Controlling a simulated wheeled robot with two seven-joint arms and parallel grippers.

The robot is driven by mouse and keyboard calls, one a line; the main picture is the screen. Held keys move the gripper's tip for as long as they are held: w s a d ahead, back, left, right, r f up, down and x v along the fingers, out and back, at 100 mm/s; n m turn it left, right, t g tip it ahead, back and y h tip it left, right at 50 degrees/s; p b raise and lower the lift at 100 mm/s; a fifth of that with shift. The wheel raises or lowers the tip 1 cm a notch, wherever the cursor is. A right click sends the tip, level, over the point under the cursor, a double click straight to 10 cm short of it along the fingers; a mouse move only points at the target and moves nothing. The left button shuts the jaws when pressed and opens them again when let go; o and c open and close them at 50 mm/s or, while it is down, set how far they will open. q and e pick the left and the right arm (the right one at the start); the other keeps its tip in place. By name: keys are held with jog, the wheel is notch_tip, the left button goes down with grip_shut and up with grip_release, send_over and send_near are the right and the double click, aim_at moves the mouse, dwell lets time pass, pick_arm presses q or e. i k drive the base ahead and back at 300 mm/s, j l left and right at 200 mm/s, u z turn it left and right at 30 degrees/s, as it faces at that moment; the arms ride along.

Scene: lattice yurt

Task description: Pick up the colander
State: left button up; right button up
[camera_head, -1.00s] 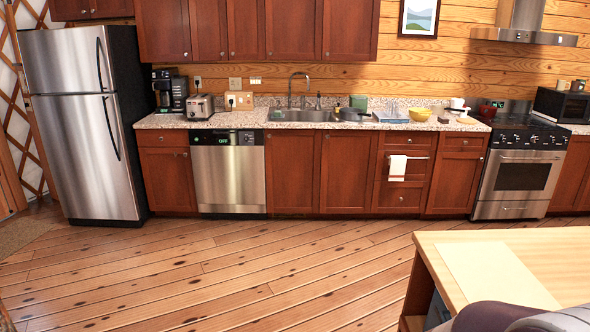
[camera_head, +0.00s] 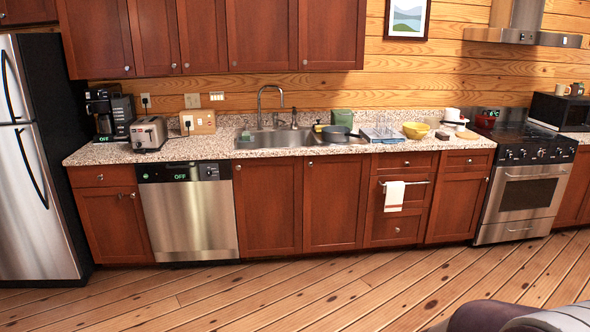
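A yellow bowl-shaped thing (camera_head: 416,131), which may be the colander, sits on the speckled counter (camera_head: 377,147) right of the sink. It is too small to tell whether it has holes. A dark round pan-like thing (camera_head: 336,134) sits at the right part of the sink (camera_head: 270,139). Neither of my grippers is in view.
A dish rack (camera_head: 382,135) stands left of the yellow thing, with a white cup (camera_head: 452,114) to its right. The stove (camera_head: 525,180) is farther right, the fridge (camera_head: 35,170) at left. Wood floor (camera_head: 300,300) before the cabinets is clear.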

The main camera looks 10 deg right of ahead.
aim_at(413, 130)
jog(key=i+l+z, duration=0.1)
jog(key=i+z, duration=0.15)
jog(key=i, duration=0.3)
jog(key=i+z, duration=0.2)
jog(key=i, duration=0.35)
jog(key=i+j+z, duration=0.25)
jog(key=i, duration=0.3)
jog(key=i+j+z, duration=0.2)
jog(key=i, duration=0.3)
jog(key=i+j+z, duration=0.25)
jog(key=i, duration=0.3)
jog(key=i+l+z, duration=0.15)
jog(key=i, duration=0.8)
jog(key=i+l+z, duration=0.15)
jog(key=i, duration=0.85)
jog(key=i+z, duration=0.1)
jog(key=i, duration=0.85)
jog(key=i+j+z, duration=0.15)
jog(key=i, duration=0.85)
